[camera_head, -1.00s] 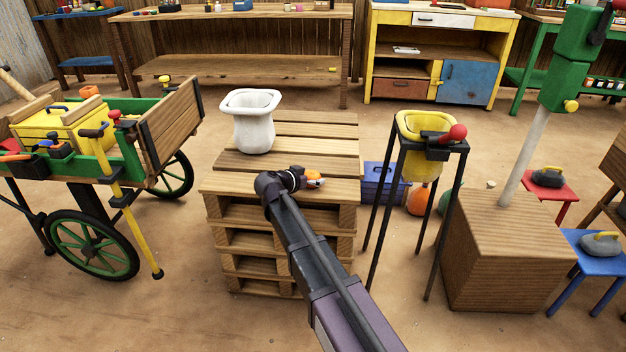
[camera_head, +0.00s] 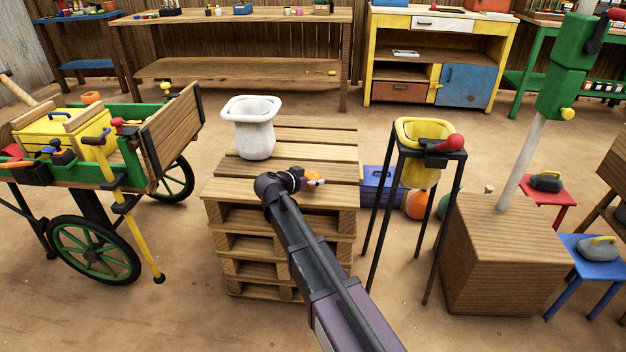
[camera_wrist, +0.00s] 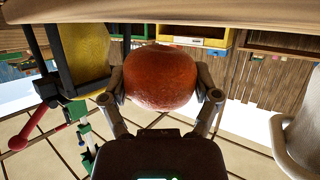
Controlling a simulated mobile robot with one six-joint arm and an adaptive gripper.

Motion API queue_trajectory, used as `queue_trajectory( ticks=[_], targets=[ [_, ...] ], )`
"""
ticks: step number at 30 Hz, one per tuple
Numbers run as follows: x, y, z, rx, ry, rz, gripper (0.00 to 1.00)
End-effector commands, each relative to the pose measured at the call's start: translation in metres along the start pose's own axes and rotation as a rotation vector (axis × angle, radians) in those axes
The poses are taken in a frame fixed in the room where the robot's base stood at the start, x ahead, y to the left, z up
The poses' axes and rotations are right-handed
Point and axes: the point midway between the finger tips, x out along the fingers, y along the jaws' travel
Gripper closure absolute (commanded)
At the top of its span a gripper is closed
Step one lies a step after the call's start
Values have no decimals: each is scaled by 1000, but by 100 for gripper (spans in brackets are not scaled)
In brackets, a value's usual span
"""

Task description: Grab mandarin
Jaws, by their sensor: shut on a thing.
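The mandarin (camera_wrist: 160,77) is round and orange-red. In the wrist view it sits between the two fingers of my gripper (camera_wrist: 162,95), which touch it on both sides. In the head view my gripper (camera_head: 306,180) is over the pallet stack, and a small part of the mandarin (camera_head: 312,176) shows beyond my wrist. Most of the mandarin is hidden there by my arm. I cannot tell from the head view how far it is above the boards.
A white pot (camera_head: 254,140) stands on the pallet stack (camera_head: 232,188), left of my gripper. A yellow bucket (camera_head: 420,172) hangs in a black stand to the right. A cart (camera_head: 172,125) stands left. Beneath the bucket is an orange ball (camera_head: 417,205).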

Motion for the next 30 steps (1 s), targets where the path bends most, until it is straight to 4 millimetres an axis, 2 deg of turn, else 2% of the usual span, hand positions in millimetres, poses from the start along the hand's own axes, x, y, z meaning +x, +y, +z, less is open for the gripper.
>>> queue_trajectory(
  ticks=[1, 4, 6, 18, 24, 30],
  targets=[
    [-4, 1, -9, 0, 0, 0, 71],
    [-7, 2, -18, 0, 0, 0, 71],
    [-20, 13, -9, -1, 0, -1, 71],
    [-92, 63, 16, -1, 1, -1, 71],
    [-117, 80, 25, -1, 1, -1, 71],
    [-130, 87, 30, 0, 1, 0, 71]
  ],
)
